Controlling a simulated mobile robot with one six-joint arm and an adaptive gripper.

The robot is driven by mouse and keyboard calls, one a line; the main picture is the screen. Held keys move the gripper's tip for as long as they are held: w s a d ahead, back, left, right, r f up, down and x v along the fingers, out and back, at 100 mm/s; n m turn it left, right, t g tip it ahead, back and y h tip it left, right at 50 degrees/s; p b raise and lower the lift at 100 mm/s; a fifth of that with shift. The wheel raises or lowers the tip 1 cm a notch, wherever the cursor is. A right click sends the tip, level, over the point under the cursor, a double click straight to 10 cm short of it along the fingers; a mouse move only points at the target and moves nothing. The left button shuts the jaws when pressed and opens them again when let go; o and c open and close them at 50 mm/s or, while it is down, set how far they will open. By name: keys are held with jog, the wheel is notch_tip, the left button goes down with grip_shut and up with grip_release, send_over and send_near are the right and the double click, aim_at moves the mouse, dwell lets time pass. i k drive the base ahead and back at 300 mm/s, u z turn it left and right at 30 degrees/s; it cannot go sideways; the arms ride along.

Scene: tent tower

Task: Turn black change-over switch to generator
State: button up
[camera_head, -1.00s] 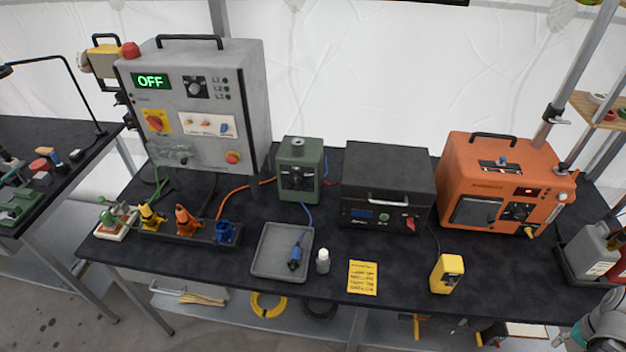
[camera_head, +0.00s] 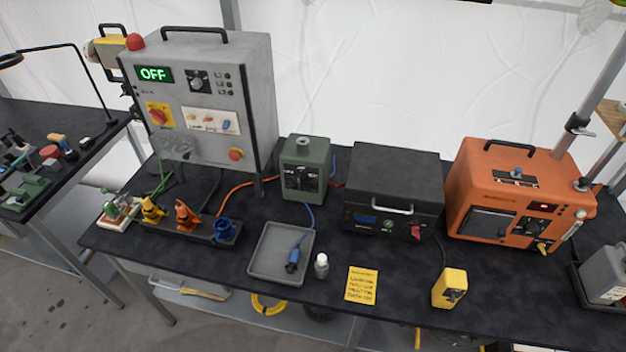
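A grey control cabinet (camera_head: 258,100) stands at the back left of the bench with a lit green "OFF" display (camera_head: 154,74). A black rotary switch (camera_head: 197,82) sits on its front, right of the display; its pointer setting is too small to read. A green box (camera_head: 302,165) in the middle also carries a black knob (camera_head: 301,182) with pale markings. I cannot tell from the labels which one is the change-over switch. An orange generator-like unit (camera_head: 472,173) stands on the right. My gripper is not in view.
A red-yellow switch (camera_head: 159,115) and a red button (camera_head: 236,154) are on the cabinet front. Coloured plugs (camera_head: 186,216), a grey tray (camera_head: 267,272) with a blue connector, a small bottle (camera_head: 321,265), a yellow note (camera_head: 362,285) and a yellow device (camera_head: 450,288) lie along the front.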

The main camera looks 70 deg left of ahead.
aim_at(300, 179)
jog(key=z, duration=0.05)
jog(key=k, duration=1.6)
jog(key=u, duration=1.35)
jog(key=i, duration=0.35)
jog(key=u, duration=0.25)
